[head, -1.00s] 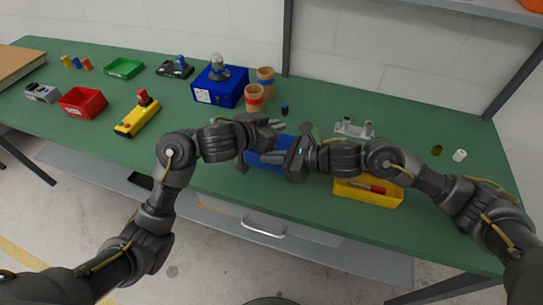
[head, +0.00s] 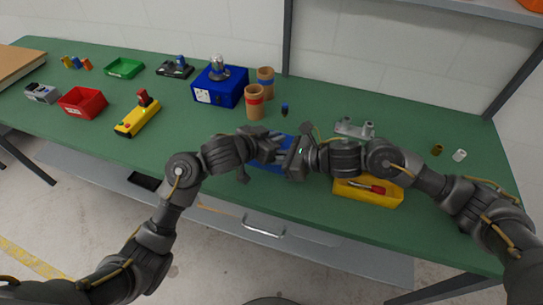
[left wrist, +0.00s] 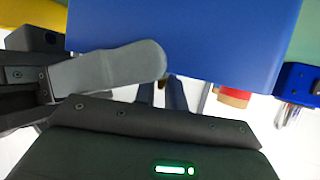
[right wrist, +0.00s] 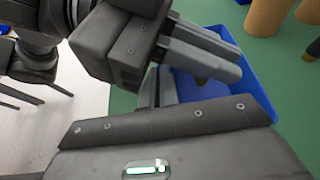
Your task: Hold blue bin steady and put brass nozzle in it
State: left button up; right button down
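The blue bin (head: 272,167) stands near the front of the green table, largely hidden by my grippers. Its wall (left wrist: 190,35) fills the top of the left wrist view, and its inside (right wrist: 245,92) shows in the right wrist view. A small brass-coloured piece (head: 437,150) stands at the right.
Behind are cardboard cups (head: 255,103), a blue box (head: 220,88) and a grey fixture (head: 354,129). A white cylinder (head: 459,155) stands at the right. The left-centre table front is clear.

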pick_arm(q)
jog(key=o, duration=0.4)
jog(key=shift+o, duration=0.2)
jog(key=v, duration=1.2)
pick_arm(e)
jog(key=c, duration=1.6)
grip_release()
jog(key=v, duration=1.2)
pick_arm(q)
jog(key=shift+a, duration=0.1)
pick_arm(e)
jog(key=shift+f, duration=0.1)
